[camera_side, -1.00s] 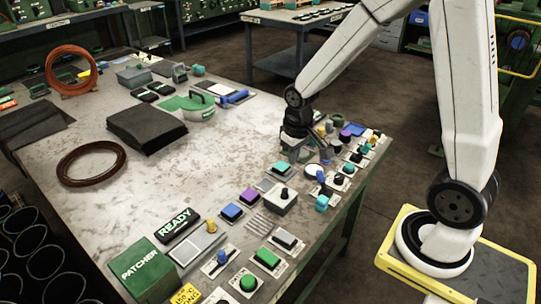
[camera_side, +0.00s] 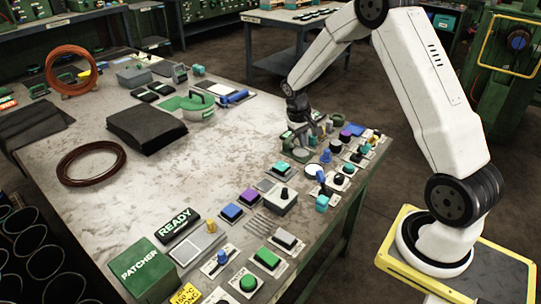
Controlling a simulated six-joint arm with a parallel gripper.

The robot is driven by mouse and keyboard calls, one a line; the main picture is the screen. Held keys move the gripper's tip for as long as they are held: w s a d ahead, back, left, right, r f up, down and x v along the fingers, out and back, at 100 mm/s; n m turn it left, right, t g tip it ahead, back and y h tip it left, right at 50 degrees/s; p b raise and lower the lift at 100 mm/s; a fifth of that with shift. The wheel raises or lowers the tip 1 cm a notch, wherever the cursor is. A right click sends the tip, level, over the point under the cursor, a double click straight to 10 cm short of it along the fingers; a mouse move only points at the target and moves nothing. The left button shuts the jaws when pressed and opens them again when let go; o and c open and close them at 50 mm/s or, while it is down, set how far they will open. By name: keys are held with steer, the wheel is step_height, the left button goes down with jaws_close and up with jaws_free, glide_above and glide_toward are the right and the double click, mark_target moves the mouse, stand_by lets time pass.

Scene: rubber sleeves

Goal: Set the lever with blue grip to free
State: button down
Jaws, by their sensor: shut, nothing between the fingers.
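Several small controls with blue parts stand on the workbench (camera_side: 130,205). One blue-gripped control (camera_side: 222,257) stands upright on a pale plate near the front edge. Another blue grip (camera_side: 321,177) is beside a round white disc, and a blue knob-like piece (camera_side: 326,156) stands just behind it. Which of these is the lever, and its setting, are too small to tell. My gripper (camera_side: 310,141) is shut and empty, low over the back of the control row. It is behind the disc, and its fingertips are hard to make out among the controls.
Buttons and knobs crowd the bench's right edge. A green PATCHER box (camera_side: 150,266) and a READY sign (camera_side: 174,225) stand at the front. The middle is clear.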

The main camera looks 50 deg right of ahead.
mark_target(322, 180)
stand_by(0.3)
steer(key=f, duration=0.3)
steer(key=s+f, duration=0.1)
steer(key=f, duration=0.2)
steer(key=d+f, duration=0.1)
steer(key=f, duration=0.2)
steer(key=shift+s+d+f, duration=0.1)
steer(key=shift+s+f, duration=0.2)
steer(key=shift+f, duration=0.05)
steer(key=shift+s+a+r, duration=0.25)
steer(key=shift+s, duration=0.25)
steer(key=shift+s+a+r, duration=0.25)
steer(key=shift+s+r, duration=0.05)
steer(key=shift+s, duration=0.25)
steer(key=shift+s+a+r, duration=0.25)
steer(key=shift+s, duration=0.25)
